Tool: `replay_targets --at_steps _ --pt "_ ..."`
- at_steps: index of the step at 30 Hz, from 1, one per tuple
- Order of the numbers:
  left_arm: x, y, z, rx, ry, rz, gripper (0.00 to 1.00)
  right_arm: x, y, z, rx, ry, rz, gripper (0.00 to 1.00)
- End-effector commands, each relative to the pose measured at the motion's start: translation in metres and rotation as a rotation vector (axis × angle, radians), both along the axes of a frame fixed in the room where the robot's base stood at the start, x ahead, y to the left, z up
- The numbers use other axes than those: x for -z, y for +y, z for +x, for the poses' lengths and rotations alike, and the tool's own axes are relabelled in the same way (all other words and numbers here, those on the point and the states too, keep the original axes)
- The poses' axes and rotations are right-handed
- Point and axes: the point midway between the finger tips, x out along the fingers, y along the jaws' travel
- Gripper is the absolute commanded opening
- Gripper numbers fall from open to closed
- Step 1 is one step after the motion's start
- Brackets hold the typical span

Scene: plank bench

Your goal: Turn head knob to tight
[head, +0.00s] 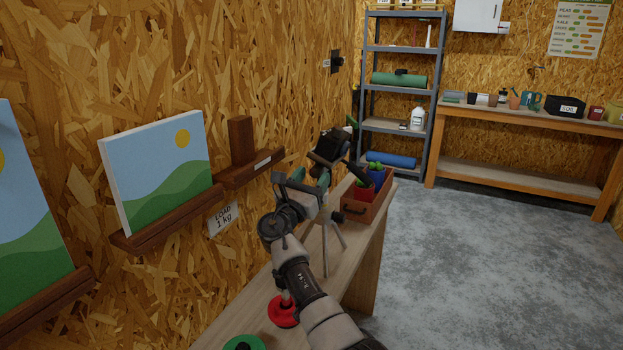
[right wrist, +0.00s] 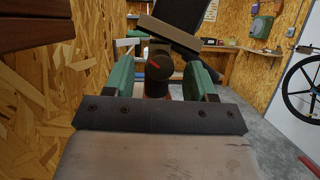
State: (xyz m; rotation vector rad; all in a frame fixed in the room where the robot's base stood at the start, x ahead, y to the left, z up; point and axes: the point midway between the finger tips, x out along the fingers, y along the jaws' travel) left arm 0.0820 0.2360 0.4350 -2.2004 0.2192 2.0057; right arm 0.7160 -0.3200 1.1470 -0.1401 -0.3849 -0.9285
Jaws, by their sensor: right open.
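A tripod (head: 325,243) stands on the plank bench (head: 262,302), its legs spread. A dark tilted block (head: 331,146) sits on top of it. In the right wrist view, the head knob (right wrist: 158,72) is a dark round knob with a red mark on its face, below a tilted plate (right wrist: 172,32). My right gripper (head: 312,177) is at the tripod head. Its two green fingers (right wrist: 161,84) are apart, one on each side of the knob, with gaps visible. I cannot tell how deep the knob lies between them. My left gripper is not in view.
A brown crate (head: 377,210) with pots stands just behind the tripod. A red disc (head: 283,313) and a green disc (head: 246,342) lie near the front of the bench. A wall ledge (head: 250,170) juts out to the left. The floor (head: 460,270) to the right is clear.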

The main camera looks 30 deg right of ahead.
Motion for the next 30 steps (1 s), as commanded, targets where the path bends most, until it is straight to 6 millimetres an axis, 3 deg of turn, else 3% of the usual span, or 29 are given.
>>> replay_targets --at_steps 2,9,12,20,30 --pt "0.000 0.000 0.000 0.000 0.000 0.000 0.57 0.000 0.000 0.000 0.000 0.000 0.000 0.54" --pt "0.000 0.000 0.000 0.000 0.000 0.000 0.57 0.000 0.000 0.000 0.000 0.000 0.000 0.17" --pt "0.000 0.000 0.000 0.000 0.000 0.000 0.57 0.000 0.000 0.000 0.000 0.000 0.000 0.06" --pt "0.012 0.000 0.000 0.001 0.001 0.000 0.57 0.002 0.001 0.000 0.000 -0.032 0.024 0.06" --pt "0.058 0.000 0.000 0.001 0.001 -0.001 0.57 0.005 0.002 0.002 0.000 -0.202 0.156 0.06"
